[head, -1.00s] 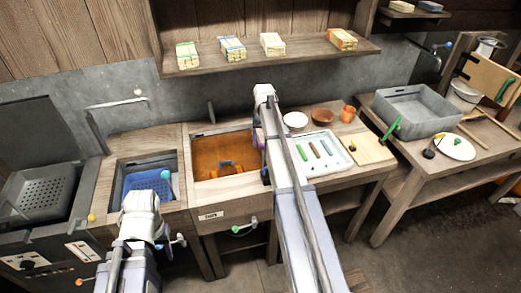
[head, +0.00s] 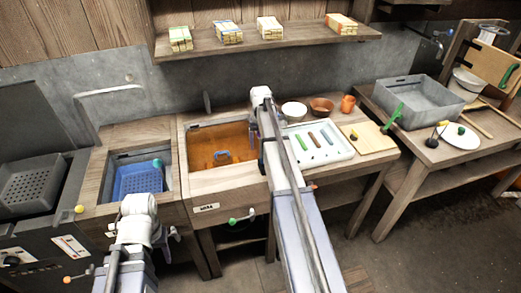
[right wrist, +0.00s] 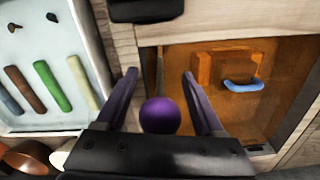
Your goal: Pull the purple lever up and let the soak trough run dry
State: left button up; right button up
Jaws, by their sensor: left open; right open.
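The purple lever's round knob (right wrist: 160,115) sits between the spread fingers of my right gripper (right wrist: 159,76) in the right wrist view. The fingers stand apart on either side, with gaps visible. My right arm hides the knob in the head view. The soak trough (head: 190,155) is set in the wooden bench and holds amber liquid (head: 205,140). A block with a blue handle (head: 222,156) lies in it; it also shows in the right wrist view (right wrist: 243,86). My left gripper (head: 172,237) is open and empty in front of the bench, left of the trough.
A blue basket (head: 138,181) sits in the basin left of the trough. A white tray of coloured sticks (head: 318,146) and two bowls stand right of my right arm. A green-knobbed handle (head: 233,221) projects from the bench front. A shelf (head: 270,45) runs above.

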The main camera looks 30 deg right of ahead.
jog(key=shift+f, duration=0.15)
jog(key=shift+c, duration=0.3)
grip_shut()
dwell(1.1)
